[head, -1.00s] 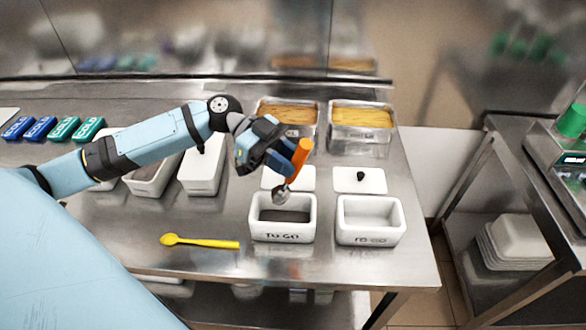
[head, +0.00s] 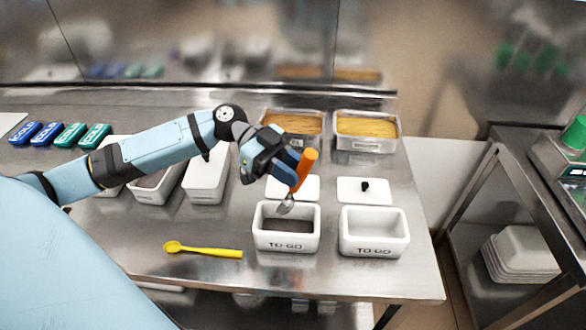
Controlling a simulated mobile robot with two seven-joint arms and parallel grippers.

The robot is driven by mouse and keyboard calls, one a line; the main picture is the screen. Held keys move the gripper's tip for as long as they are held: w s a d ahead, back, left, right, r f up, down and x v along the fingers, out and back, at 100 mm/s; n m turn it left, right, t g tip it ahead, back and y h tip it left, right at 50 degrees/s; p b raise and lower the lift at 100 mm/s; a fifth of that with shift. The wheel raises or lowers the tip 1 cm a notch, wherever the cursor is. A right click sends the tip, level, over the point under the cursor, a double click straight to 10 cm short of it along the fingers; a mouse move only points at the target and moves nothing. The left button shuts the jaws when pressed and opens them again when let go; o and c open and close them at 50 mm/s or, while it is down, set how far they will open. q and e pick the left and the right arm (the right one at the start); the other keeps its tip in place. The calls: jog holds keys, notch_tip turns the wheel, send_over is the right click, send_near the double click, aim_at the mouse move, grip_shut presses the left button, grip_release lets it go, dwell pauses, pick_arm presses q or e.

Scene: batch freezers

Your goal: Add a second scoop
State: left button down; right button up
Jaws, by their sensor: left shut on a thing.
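My left gripper (head: 292,178) is shut on an orange-handled scoop (head: 306,166). The scoop's metal head (head: 285,205) hangs tilted over the back part of the left TO-GO tub (head: 287,243). That tub is white and open, with a dark layer inside; whether the scoop head touches it I cannot tell. The right TO-GO tub (head: 374,246) is white, open and looks empty. Two metal pans with yellow-brown contents stand at the back, a left pan (head: 290,131) and a right pan (head: 366,144). My right gripper is not in view.
A yellow spoon (head: 205,250) lies at the front left. A white lid with a black knob (head: 364,191) lies behind the right tub, another lid (head: 305,188) behind the left. White tubs (head: 205,180) stand under my left arm. Blue and green COLD packs (head: 70,136) lie far left.

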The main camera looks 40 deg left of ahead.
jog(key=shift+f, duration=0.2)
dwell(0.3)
pick_arm(q)
jog(key=shift+d+r+y+p, duration=0.3)
jog(key=shift+d+y+p, duration=0.2)
jog(key=shift+p, duration=0.6)
jog(key=shift+d+f+p, duration=0.15)
jog(key=shift+d+p, duration=0.05)
jog(key=shift+p, duration=0.2)
jog(key=d+f+y+p, duration=0.6)
jog(key=d+y+p, duration=0.2)
jog(key=y+p, duration=0.4)
jog(key=shift+f+p, duration=0.15)
jog(key=shift+p, duration=0.55)
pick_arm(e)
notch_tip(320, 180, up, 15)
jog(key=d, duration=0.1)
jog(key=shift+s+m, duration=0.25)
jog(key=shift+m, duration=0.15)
pick_arm(q)
jog(key=shift+d, duration=0.15)
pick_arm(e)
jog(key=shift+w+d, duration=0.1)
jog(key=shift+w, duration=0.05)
